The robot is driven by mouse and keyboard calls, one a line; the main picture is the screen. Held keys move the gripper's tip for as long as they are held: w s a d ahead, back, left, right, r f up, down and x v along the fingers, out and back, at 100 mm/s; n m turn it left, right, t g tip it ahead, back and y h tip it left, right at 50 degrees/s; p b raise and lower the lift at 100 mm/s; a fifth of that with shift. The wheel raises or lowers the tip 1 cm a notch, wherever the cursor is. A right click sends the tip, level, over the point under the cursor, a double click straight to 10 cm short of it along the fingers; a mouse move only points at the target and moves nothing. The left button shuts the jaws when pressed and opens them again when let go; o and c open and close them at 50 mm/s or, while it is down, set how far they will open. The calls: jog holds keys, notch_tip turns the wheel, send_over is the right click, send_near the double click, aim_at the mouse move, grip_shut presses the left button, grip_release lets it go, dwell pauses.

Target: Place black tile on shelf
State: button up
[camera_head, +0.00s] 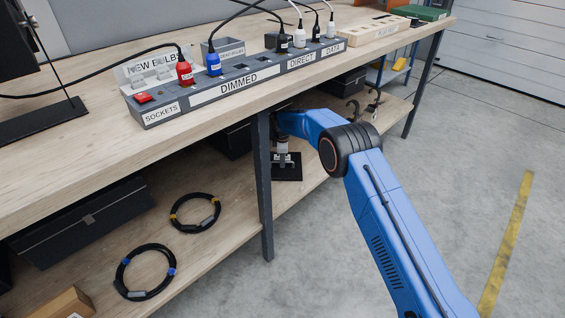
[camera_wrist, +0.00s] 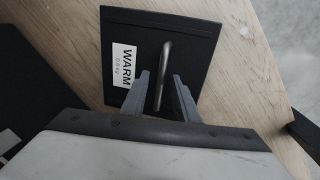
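The black tile (camera_head: 288,173) is at the lower shelf (camera_head: 225,245), beside the dark table leg. In the wrist view the black tile (camera_wrist: 215,35) lies flat on or just over pale wood, with a white "WARM" label and an upright metal handle (camera_wrist: 163,70). My gripper (camera_head: 282,158) is over the tile, pointing down. In the wrist view my gripper (camera_wrist: 161,78) has one finger on each side of the handle, with visible gaps between them and it. The fingers are open. The tile's near edge is hidden behind my gripper.
The table leg (camera_head: 263,190) stands close to my gripper. The worktop (camera_head: 100,95) with a socket strip (camera_head: 230,85) is above. Two coiled cables (camera_head: 145,272) lie on the shelf at left. A dark box (camera_head: 85,220) is behind them.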

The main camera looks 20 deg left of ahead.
jog(key=r, duration=0.4)
jog(key=s+r, duration=0.1)
jog(key=r, duration=0.1)
jog(key=shift+d, duration=0.2)
